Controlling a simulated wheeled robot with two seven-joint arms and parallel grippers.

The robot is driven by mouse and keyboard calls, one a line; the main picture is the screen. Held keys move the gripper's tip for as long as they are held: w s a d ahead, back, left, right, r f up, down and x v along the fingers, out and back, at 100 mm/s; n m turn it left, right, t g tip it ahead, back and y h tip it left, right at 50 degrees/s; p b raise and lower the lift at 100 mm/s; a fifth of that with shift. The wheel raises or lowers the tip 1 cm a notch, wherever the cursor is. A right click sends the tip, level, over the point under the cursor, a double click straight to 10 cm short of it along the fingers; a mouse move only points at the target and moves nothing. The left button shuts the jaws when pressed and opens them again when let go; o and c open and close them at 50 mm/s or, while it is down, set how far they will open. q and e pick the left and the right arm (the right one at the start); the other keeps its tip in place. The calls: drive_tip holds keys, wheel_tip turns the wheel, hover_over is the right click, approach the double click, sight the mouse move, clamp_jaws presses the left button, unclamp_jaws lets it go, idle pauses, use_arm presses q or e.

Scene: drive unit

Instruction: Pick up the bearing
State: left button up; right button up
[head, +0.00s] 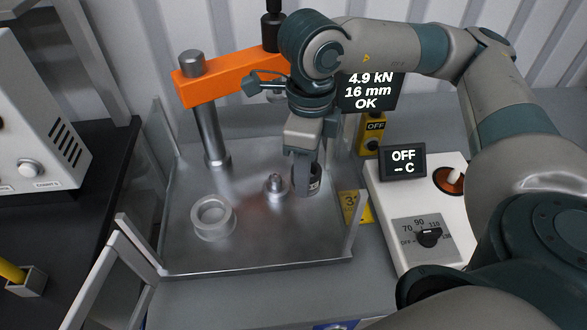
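My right gripper (304,180) points down over the right part of a metal press tray (245,245). Its finger overlaps a short dark grey cylinder (314,184) with small markings, which looks like the bearing. The finger hides part of it, and I cannot tell whether the gripper is closed on it or whether it touches the tray. A pale ring-shaped holder (213,218) stands at the tray's left, apart from the gripper. A small stepped metal post (275,187) stands between the two. My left gripper is not in view.
An orange press beam (228,77) on a steel column (208,130) spans behind the tray. Clear guard panels edge the tray. A heater unit (432,215) with a dial stands right, its display (403,162) reading OFF. The press display (369,92) reads 4.9 kN, 16 mm, OK.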

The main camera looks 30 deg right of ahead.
drive_tip(key=shift+s+r, duration=0.3)
drive_tip(key=shift+s, duration=0.2)
idle(0.3)
